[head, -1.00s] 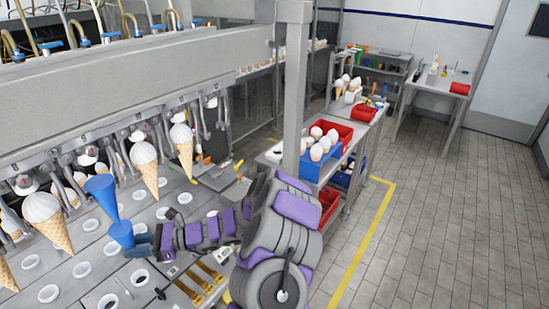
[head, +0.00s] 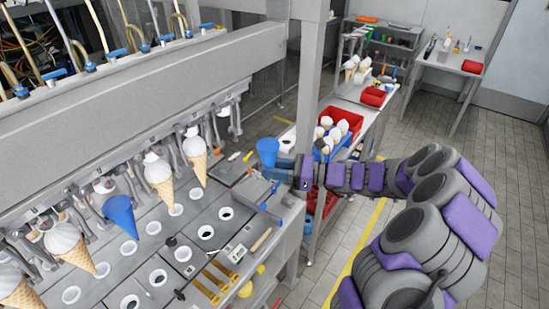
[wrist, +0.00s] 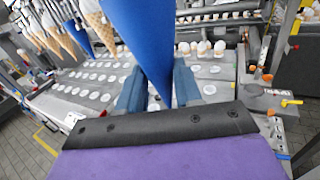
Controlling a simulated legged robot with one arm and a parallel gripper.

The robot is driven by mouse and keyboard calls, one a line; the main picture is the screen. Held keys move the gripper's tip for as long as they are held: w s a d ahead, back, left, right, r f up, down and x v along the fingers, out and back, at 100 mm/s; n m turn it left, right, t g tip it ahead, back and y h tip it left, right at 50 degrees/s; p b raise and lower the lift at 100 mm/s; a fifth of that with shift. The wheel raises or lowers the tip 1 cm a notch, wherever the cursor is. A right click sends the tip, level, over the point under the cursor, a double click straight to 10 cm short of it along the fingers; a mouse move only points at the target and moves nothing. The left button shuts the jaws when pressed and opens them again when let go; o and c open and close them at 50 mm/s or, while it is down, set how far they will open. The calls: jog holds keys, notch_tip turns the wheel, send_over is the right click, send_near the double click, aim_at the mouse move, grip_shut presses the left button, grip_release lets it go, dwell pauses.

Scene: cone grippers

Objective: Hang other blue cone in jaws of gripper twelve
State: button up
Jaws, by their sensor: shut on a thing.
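One blue cone (head: 120,215) hangs tip down in the machine's row of cone grippers, between waffle cones. It also shows at the upper left of the wrist view (wrist: 77,38). My gripper (wrist: 158,88) is shut on the other blue cone (wrist: 150,45), its jaws on either side of the cone's lower part. In the head view this held cone (head: 267,150) is wide end up, at the right end of the machine and apart from the row. Beyond the last waffle cone, empty metal jaws (head: 234,118) show. I cannot read the gripper numbers.
Waffle cones with white tops (head: 158,178) hang along the row. Below them is a grey plate with round holes (head: 182,253). A grey post (head: 309,85) stands close behind my gripper. A side table holds a red bin (head: 345,120) and more cones.

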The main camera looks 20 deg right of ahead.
jog(key=shift+a+r, duration=0.2)
jog(key=shift+a, duration=0.5)
jog(key=shift+a+p, duration=0.3)
jog(key=shift+p, duration=0.4)
jog(key=shift+w+a, duration=0.1)
jog(key=shift+w, duration=0.25)
jog(key=shift+w+p, duration=0.55)
jog(key=shift+w, duration=0.25)
jog(key=w+a+p, duration=0.2)
jog(key=a, duration=0.1)
jog(key=shift+w, duration=0.4)
jog(key=shift+w+d, duration=0.1)
jog(key=shift+d, duration=0.05)
